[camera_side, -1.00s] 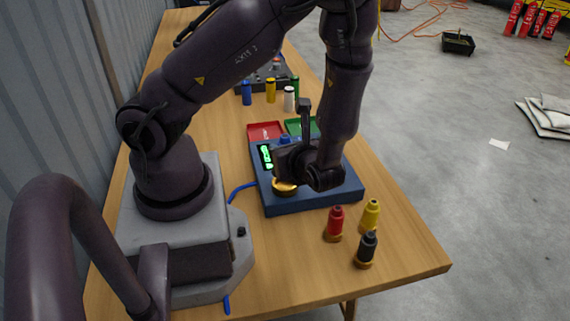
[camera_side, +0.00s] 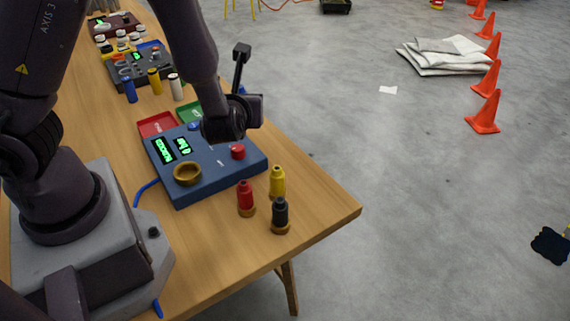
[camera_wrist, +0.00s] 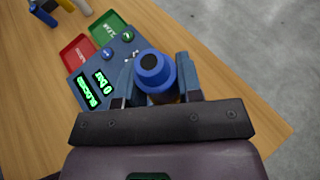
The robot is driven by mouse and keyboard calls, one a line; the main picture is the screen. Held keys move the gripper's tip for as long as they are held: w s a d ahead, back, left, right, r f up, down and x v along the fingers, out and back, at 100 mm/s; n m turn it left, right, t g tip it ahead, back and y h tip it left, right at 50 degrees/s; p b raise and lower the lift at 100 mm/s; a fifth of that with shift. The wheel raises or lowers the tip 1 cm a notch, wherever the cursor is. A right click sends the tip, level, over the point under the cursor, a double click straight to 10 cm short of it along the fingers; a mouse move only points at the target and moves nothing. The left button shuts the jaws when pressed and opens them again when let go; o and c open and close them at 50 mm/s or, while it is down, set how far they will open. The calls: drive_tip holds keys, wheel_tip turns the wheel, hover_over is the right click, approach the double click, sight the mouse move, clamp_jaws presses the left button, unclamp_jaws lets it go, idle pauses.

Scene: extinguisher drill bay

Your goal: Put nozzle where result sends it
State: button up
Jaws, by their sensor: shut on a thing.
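My gripper (camera_side: 232,118) is shut on a blue nozzle (camera_wrist: 152,68) with a dark opening on top; the wrist view shows it between the fingers (camera_wrist: 157,82). In the side view my gripper hides the nozzle and sits over the right rear of the blue test box (camera_side: 215,178). The brass socket (camera_side: 187,173) on the box is empty. Two lit green displays (camera_wrist: 88,92) appear to read "BLOCKED" and "0 bar". Behind the box lie a red tray (camera_side: 157,124) and a green tray (camera_side: 190,113), both empty where visible.
Red (camera_side: 245,196), yellow (camera_side: 277,181) and black (camera_side: 280,213) nozzles stand at the table's near right. A red button (camera_side: 238,151) is on the box. Blue (camera_side: 130,90), yellow (camera_side: 154,81) and white (camera_side: 176,87) cylinders stand behind the trays.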

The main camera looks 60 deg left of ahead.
drive_tip(key=w+d+r+m+t+h, duration=0.4)
drive_tip(key=w+d+m, duration=0.1)
drive_tip(key=w+d, duration=0.1)
drive_tip(key=s+a+f+n+g+y, duration=0.1)
drive_tip(key=s+a, duration=0.1)
drive_tip(key=s+a+f+n+g+y, duration=0.1)
drive_tip(key=s+a+f+n+y, duration=0.1)
drive_tip(key=s+a+f+n+g+y, duration=0.1)
drive_tip(key=s+a+n+g, duration=0.1)
drive_tip(key=shift+s+a+f, duration=0.15)
drive_tip(key=shift+s+a, duration=0.1)
drive_tip(key=shift+s, duration=0.05)
drive_tip(key=s+a+n+g+y, duration=0.2)
drive_tip(key=s+a+n+g, duration=0.1)
drive_tip(key=s+n+g, duration=0.6)
drive_tip(key=s+g, duration=0.1)
drive_tip(key=s, duration=0.2)
drive_tip(key=shift+a+f, duration=0.3)
drive_tip(key=shift+f, duration=0.1)
drive_tip(key=shift+f, duration=0.1)
drive_tip(key=shift+f, duration=4.7)
drive_tip(key=shift+f, duration=0.1)
